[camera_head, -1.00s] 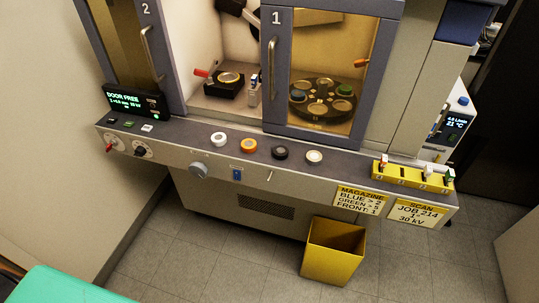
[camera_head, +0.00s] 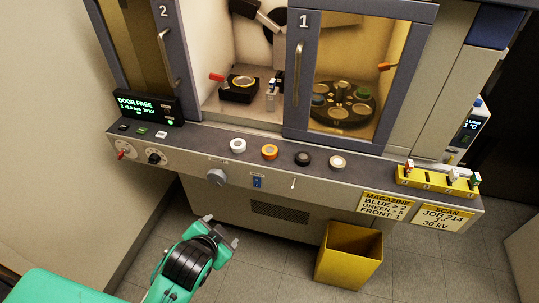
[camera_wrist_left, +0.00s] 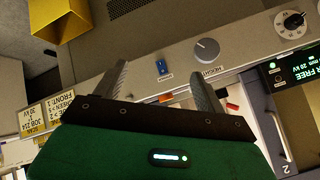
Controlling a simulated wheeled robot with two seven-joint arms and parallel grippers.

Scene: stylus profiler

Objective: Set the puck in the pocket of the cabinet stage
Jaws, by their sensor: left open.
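The cabinet stage (camera_head: 238,92) is a black block with a gold-rimmed round pocket on top, inside the open bay between doors 2 and 1. Pucks stand in a row on the front ledge: white (camera_head: 238,145), orange (camera_head: 270,152), black (camera_head: 303,159) and cream (camera_head: 338,162). I cannot tell which one is meant. My left gripper (camera_head: 222,231) is open and empty, low in front of the cabinet, below the ledge and apart from the pucks. Its two fingers also show spread in the left wrist view (camera_wrist_left: 160,85). My right gripper is not in view.
Door 1 (camera_head: 297,75) covers a dark carousel (camera_head: 345,112) of discs. A small upright part (camera_head: 272,95) stands right of the stage. A knob (camera_head: 216,177) sticks out of the front panel. A yellow bin (camera_head: 348,255) stands on the floor; a yellow rack (camera_head: 437,181) sits at the ledge's right.

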